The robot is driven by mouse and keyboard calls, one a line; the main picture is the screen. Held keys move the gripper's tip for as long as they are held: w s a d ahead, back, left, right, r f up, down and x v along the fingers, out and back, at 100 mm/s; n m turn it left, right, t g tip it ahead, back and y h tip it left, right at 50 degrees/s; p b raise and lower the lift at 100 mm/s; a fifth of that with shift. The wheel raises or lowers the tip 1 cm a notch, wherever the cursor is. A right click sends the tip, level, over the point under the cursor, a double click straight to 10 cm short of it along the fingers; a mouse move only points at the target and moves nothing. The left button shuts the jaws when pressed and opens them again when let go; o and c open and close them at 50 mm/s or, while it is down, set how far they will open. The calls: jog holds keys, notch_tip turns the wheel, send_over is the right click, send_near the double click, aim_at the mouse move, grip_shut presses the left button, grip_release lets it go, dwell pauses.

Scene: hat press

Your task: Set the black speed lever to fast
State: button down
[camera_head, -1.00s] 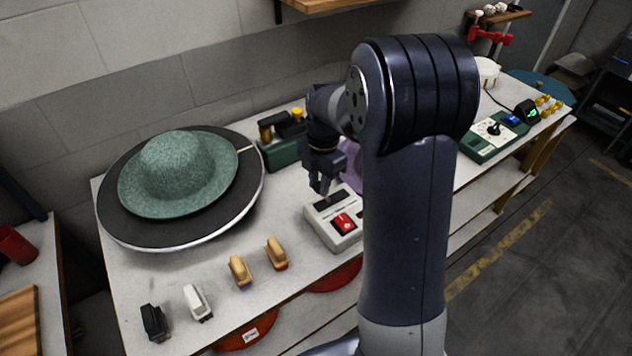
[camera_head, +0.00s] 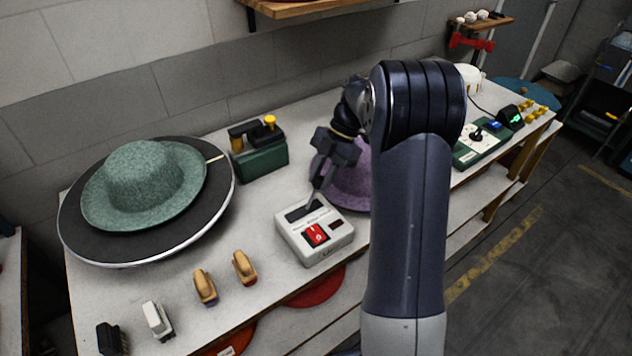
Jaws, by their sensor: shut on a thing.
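A pale grey control box (camera_head: 328,251) stands near the front edge of the workbench. It has a red rocker switch (camera_head: 316,234), a small dark window (camera_head: 336,224) and a dark slot (camera_head: 297,215) along its back. My gripper (camera_head: 316,196) reaches down, tilted, to the right part of this slot. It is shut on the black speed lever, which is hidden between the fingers. Any slow or fast markings are too small to read.
A green felt hat (camera_head: 145,178) sits on a round dark plate (camera_head: 215,190) at left. A green box (camera_head: 263,163) stands behind, and a purple hat (camera_head: 350,188) beside my gripper. Several brushes (camera_head: 205,287) line the front edge. A green panel (camera_head: 477,150) is at right.

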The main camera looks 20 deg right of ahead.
jog(key=shift+w+d+f+b, duration=0.1)
jog(key=shift+d+f+b, duration=0.25)
jog(key=shift+d+f, duration=0.35)
jog(key=c, duration=1.7)
grip_release()
jog(key=o, duration=0.3)
jog(key=shift+w+d, duration=0.1)
jog(key=shift+d, duration=0.1)
jog(key=shift+o, duration=1)
jog(key=shift+a, duration=0.15)
jog(key=shift+r, duration=0.2)
